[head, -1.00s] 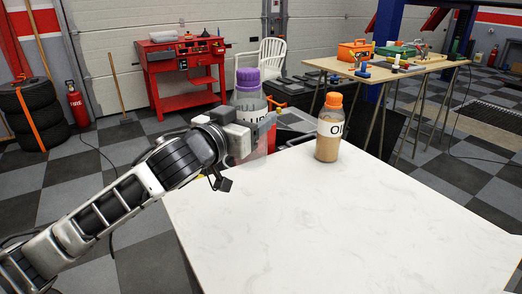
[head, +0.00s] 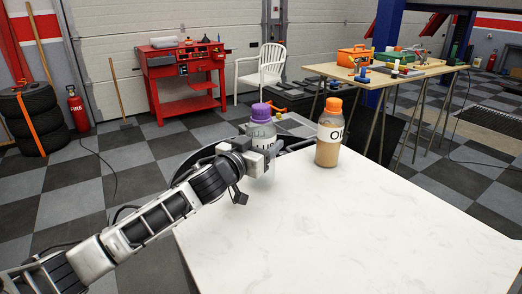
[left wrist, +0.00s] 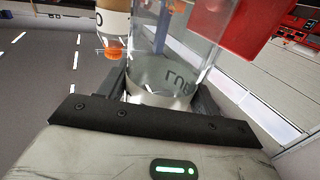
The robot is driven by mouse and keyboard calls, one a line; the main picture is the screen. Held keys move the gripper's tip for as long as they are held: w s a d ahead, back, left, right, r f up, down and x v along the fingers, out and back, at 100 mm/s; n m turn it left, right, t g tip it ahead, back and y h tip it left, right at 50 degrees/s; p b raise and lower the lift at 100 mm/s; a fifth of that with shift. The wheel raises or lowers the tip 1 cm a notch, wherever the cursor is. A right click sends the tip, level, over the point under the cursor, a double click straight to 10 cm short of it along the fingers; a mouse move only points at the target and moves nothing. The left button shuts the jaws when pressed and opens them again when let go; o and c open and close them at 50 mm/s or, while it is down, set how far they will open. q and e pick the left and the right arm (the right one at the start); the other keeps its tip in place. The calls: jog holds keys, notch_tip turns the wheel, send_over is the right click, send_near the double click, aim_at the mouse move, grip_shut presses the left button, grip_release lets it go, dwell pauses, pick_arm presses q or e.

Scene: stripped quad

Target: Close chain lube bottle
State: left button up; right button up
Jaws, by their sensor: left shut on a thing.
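The chain lube bottle (head: 262,132) is clear, with a purple cap (head: 261,112) at its top and a pale label. It stands upright at the far left of the white table (head: 330,235). My left gripper (head: 260,160) is shut around its lower body. In the left wrist view the clear bottle (left wrist: 178,62) with "LUB" lettering sits between the fingers; its cap is outside that view. I cannot tell how tightly the cap sits, or whether the bottle's base touches the table. My right gripper is not in view.
An orange-capped bottle (head: 329,140) of brown liquid stands to the right on the white table; it also shows in the left wrist view (left wrist: 113,28). The table's front and right are clear. A red bench (head: 185,75), white chair (head: 262,70) and wooden workbench (head: 385,70) stand behind.

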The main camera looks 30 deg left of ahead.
pick_arm(q)
jog(key=shift+f, duration=0.85)
jog(key=shift+f, duration=0.15)
jog(key=o, duration=1.4)
jog(key=shift+r, duration=0.25)
jog(key=shift+s+a+f+b, duration=0.15)
jog(key=shift+s+b, duration=0.1)
jog(key=shift+s, duration=1.75)
jog(key=shift+s+a+r+b, duration=0.1)
jog(key=shift+s+a+b, duration=0.15)
jog(key=shift+s, duration=1.8)
jog(key=shift+s+a+f+b, duration=0.1)
jog(key=shift+s+b, duration=0.15)
jog(key=shift+s, duration=1.75)
